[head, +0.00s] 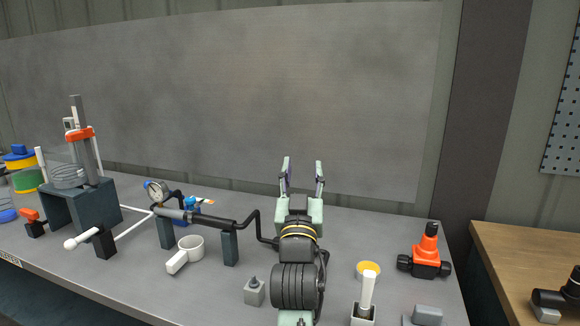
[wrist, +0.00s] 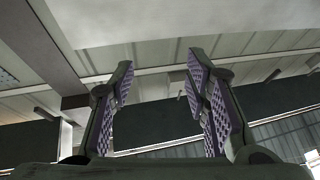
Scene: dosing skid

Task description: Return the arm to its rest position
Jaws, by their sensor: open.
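My gripper (head: 303,170) points upward above the back of the grey bench (head: 340,235) in the head view. Its two fingers are apart with nothing between them. In the wrist view the open fingers (wrist: 160,95) with purple ribbed pads frame only the ceiling and upper wall. My arm rises from the front of the bench in the head view and hides part of the bench behind it.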

